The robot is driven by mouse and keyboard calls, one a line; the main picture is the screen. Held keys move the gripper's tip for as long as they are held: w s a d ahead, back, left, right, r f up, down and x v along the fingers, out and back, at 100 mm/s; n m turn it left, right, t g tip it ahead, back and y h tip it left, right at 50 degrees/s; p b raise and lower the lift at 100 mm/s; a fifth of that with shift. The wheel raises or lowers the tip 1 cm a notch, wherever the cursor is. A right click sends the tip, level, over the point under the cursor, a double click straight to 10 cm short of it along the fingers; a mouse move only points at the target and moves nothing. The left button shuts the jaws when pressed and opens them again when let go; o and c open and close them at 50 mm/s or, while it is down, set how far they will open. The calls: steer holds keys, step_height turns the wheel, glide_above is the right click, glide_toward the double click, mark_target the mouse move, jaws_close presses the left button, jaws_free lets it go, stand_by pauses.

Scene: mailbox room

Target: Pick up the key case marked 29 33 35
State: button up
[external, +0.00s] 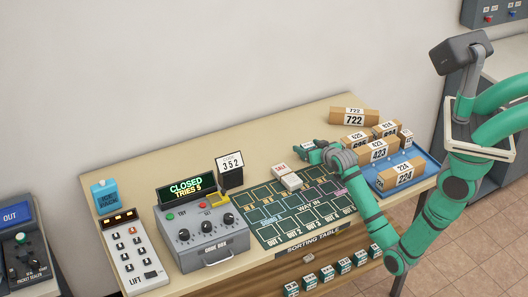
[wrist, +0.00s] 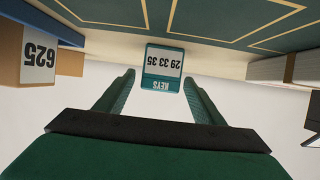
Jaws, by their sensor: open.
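The key case (wrist: 163,67) is a small teal card with a white panel reading 29 33 35 and the word KEYS. In the wrist view it appears upside down, at the edge of the table mat, just beyond and between my fingertips. My gripper (wrist: 158,77) is open, with one finger to each side of the case and no clear contact. In the external view my gripper (external: 306,148) is low over the back of the table, by the mat. I cannot clearly make out the case there; my gripper seems to cover it.
Cardboard parcels, including one marked 423 (external: 378,151), sit in a blue tray (external: 425,172) to the right. Parcel 722 (external: 353,116) lies behind. The control box (external: 203,229) stands further left. Parcel 625 (wrist: 32,52) is near.

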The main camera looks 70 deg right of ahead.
steer(key=shift+w+d, duration=0.1)
steer(key=shift+d, duration=0.05)
steer(key=c, duration=1.2)
steer(key=shift+r, duration=0.1)
